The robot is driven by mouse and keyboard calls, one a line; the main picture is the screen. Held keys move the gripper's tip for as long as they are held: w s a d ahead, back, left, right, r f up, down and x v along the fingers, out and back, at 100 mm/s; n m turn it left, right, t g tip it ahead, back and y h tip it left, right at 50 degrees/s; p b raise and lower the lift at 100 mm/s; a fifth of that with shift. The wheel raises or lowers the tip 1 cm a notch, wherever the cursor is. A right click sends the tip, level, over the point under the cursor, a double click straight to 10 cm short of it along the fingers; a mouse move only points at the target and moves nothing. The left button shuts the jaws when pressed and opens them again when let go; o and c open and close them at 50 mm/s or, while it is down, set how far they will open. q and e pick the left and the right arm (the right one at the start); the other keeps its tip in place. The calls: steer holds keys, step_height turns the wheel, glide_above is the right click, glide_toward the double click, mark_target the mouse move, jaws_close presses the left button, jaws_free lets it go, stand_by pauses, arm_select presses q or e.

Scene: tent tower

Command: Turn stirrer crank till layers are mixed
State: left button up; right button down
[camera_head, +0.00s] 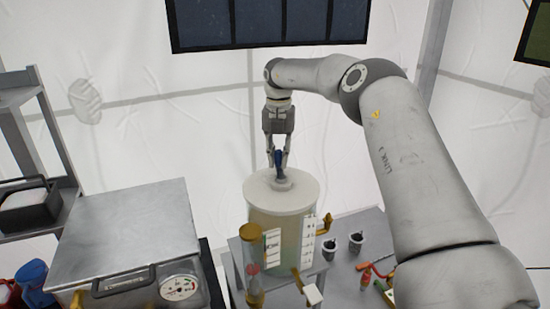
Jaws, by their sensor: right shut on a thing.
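A cream cylindrical vessel (265,222) with a flat lid stands upright on a grey bench in the middle. On its lid is a small hub with a blue crank handle (278,161) rising from it. My right gripper (277,160) points down above the lid, its fingers shut on the blue handle. The vessel's wall looks cream above and greenish lower down; I cannot tell the layers inside clearly. White scale strips (307,243) are on its front. My left gripper is not in view.
A metal box with a dial (130,240) stands at the left, beside a grey shelf rack (35,130). Two small dark cups (344,243) and red-and-green valve parts (378,278) lie to the right.

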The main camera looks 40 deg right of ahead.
steer(key=shift+s+d+r+m, duration=0.1)
steer(key=shift+d+m, duration=0.1)
steer(key=shift+m, duration=0.3)
steer(key=c, duration=1.3)
jaws_free()
steer(key=shift+r, duration=3.7)
